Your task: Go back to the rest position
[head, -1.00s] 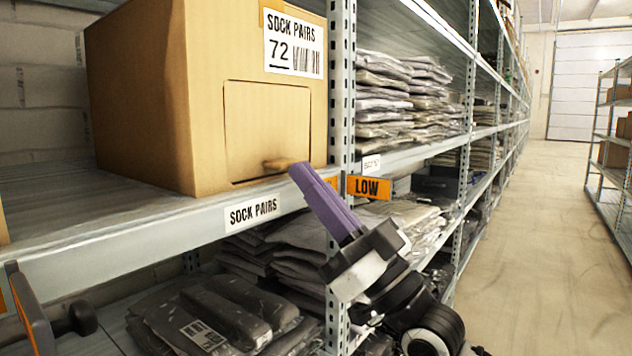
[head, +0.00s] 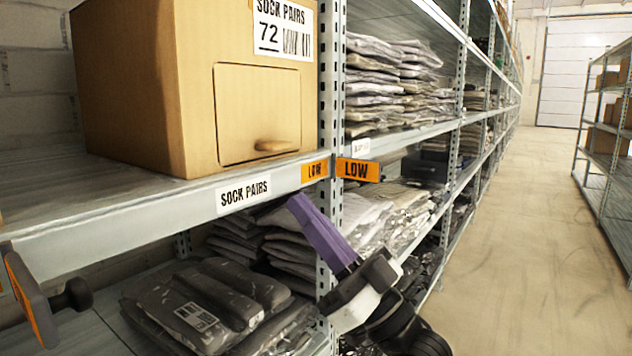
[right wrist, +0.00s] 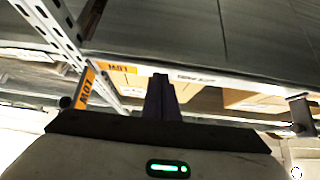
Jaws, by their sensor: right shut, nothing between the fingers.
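My right gripper (head: 299,205) has purple fingers pressed together with nothing between them. In the head view it is in front of the rack, with its fingertips just below the front edge of the sock-pairs shelf and pointing up and left. In the right wrist view its fingers (right wrist: 160,82) stand upright, with the shelf front beyond them. The gripper is apart from the cardboard box (head: 130,90). My left gripper is not in view.
The box has a front flap (head: 240,115) with a tan handle. Orange LOW signs (head: 358,170) mark the shelf front, and one projects beside a rack post (head: 331,70). Bagged garments (head: 205,310) lie on the lower shelf. The aisle floor (head: 520,240) at right is clear.

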